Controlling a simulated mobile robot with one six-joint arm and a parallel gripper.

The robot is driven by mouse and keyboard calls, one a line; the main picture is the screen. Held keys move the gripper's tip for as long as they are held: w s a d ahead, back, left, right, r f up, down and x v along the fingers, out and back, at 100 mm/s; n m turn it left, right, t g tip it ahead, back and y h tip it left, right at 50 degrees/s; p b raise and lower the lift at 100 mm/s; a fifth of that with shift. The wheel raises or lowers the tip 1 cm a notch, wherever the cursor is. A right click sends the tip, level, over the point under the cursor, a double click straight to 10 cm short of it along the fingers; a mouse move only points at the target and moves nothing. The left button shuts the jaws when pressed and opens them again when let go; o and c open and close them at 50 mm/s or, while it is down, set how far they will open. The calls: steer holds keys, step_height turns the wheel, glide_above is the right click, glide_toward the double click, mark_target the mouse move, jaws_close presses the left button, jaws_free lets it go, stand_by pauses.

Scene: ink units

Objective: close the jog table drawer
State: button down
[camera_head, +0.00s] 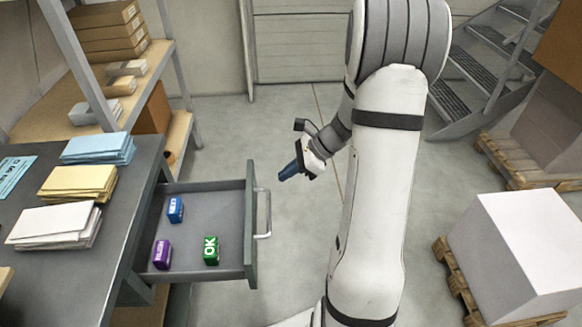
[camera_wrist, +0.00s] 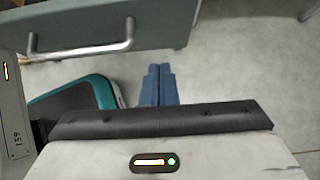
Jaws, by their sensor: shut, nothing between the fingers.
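The jog table drawer (camera_head: 205,215) is pulled out to the right from under the grey jog table (camera_head: 95,240). The handle also shows in the wrist view (camera_wrist: 82,50) at upper left. My gripper (camera_head: 284,174) is to the right of the drawer front, apart from the handle. Its blue fingers (camera_wrist: 159,84) are together and hold nothing.
Stacks of blue (camera_head: 98,148), yellow (camera_head: 78,184) and white (camera_head: 55,225) papers lie on the table. A shelf with boxes (camera_head: 108,35) stands behind. A white box on a pallet (camera_head: 530,245) is at right. Open floor lies right of the drawer.

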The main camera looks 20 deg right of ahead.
steer(key=w+a+f, duration=0.1)
steer(key=a+f, duration=0.1)
steer(key=a, duration=0.3)
steer(key=shift+w+a+b, duration=0.4)
steer(key=shift+b, duration=0.05)
